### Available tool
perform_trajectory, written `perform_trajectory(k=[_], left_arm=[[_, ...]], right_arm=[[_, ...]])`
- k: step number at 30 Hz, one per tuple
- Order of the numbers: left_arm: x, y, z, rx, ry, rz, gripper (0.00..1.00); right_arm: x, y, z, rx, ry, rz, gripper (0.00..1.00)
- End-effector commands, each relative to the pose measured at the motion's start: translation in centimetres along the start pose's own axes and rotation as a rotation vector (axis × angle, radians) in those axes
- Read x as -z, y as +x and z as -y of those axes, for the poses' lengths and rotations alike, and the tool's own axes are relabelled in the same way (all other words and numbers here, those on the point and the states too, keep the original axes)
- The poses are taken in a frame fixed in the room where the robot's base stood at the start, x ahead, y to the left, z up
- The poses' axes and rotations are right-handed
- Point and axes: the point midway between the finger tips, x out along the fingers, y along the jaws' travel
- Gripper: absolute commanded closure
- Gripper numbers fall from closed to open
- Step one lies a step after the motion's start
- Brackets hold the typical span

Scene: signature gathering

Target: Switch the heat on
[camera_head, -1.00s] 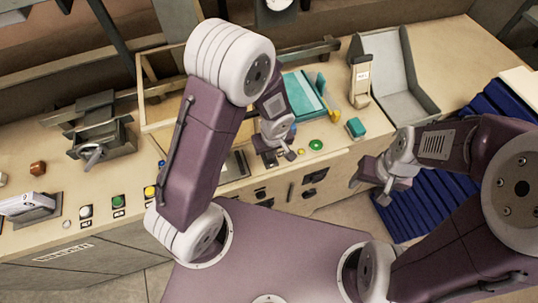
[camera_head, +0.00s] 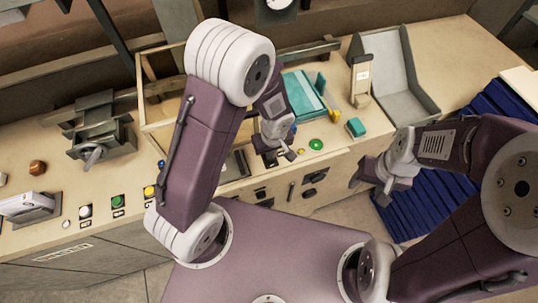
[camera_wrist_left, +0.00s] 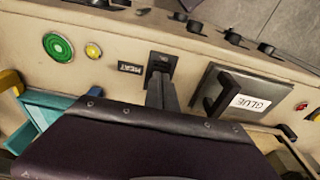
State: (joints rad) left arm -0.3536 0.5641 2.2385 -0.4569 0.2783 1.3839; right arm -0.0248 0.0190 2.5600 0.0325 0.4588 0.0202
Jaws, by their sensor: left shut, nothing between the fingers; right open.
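The heat switch (camera_wrist_left: 161,63) is a small black switch on the beige bench top, beside a label reading HEAT (camera_wrist_left: 131,68) in the left wrist view. My left gripper (camera_wrist_left: 163,84) is shut and empty, with its tips at the near edge of the switch. I cannot tell whether they touch it or which way it is set. In the head view my left gripper (camera_head: 282,157) is over the bench's front edge and hides the switch. My right gripper (camera_head: 370,180) is open and empty, in front of the bench at the right.
A green button (camera_wrist_left: 58,46) and a small yellow button (camera_wrist_left: 93,51) sit beside the HEAT label. A grey GLUE unit (camera_wrist_left: 238,97) stands on the other side. A teal press (camera_head: 304,93), a teal block (camera_head: 356,127) and a grey tray (camera_head: 402,100) are on the bench.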

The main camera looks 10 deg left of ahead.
Motion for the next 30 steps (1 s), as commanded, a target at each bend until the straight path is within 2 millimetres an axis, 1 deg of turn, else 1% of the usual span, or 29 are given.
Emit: perform_trajectory(k=[30], left_arm=[[-0.2, 1.4, 0.0, 0.000, 0.000, 0.000, 1.00]], right_arm=[[-0.2, 1.6, 0.0, 0.000, 0.000, 0.000, 0.44]])
